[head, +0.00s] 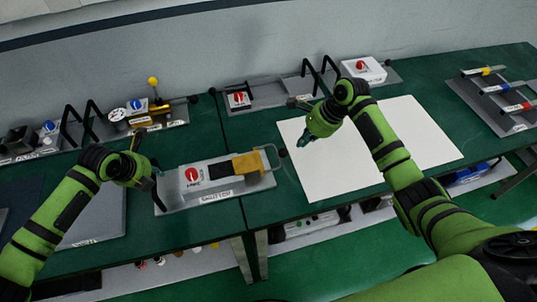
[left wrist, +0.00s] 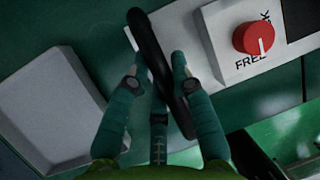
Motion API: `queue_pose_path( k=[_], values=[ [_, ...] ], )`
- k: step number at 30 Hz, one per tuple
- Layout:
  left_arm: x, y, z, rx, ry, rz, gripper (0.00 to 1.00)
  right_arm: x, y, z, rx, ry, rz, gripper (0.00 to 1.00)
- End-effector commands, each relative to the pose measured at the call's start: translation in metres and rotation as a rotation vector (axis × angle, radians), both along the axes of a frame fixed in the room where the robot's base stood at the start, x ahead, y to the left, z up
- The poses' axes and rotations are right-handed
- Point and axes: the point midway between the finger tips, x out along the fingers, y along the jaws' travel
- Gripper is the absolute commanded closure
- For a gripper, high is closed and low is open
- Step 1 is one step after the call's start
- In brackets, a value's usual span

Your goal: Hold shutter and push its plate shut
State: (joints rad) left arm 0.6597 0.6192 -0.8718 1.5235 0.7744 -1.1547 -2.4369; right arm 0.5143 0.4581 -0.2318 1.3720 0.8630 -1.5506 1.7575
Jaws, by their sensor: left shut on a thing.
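The shutter (head: 225,188) is a grey unit on the green table, with a red knob (head: 192,174) on a white block, a yellow plate (head: 247,166) towards its right end and a metal loop at that end. The red knob also shows in the left wrist view (left wrist: 260,39). My left gripper (head: 153,182) is at the unit's left end. In the left wrist view its fingers (left wrist: 160,90) are shut on a black bar handle (left wrist: 150,50). My right gripper (head: 303,139) hangs over the white sheet, apart from the shutter; its finger opening is too small to tell.
A white sheet (head: 345,165) covers the table to the right. Other units stand along the wall: a gauge panel (head: 140,115), a red-knob unit (head: 238,100) and a white box (head: 362,70). A rack of coloured bars (head: 497,90) is far right. Green table shows before the shutter.

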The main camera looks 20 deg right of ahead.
Motion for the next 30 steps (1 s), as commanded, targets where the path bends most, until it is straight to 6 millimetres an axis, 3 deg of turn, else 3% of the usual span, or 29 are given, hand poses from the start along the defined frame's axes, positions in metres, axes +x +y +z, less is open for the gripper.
queue_pose_path(
  k=[1, 6, 12, 30],
  values=[
    [-0.005, 0.003, -0.008, 0.011, 0.018, 0.002, 1.00, 0.000, 0.003, -0.009, 0.001, 0.004, 0.002, 1.00],
    [-0.005, 0.003, -0.008, 0.011, 0.018, 0.003, 1.00, 0.004, 0.009, -0.031, 0.000, 0.004, 0.001, 1.00],
    [-0.005, 0.004, -0.008, 0.011, 0.018, 0.003, 1.00, 0.008, 0.014, -0.047, 0.000, 0.001, 0.000, 1.00],
    [-0.005, 0.004, -0.008, 0.011, 0.018, 0.003, 1.00, 0.008, 0.014, -0.052, -0.002, 0.000, 0.001, 1.00]
  ],
)
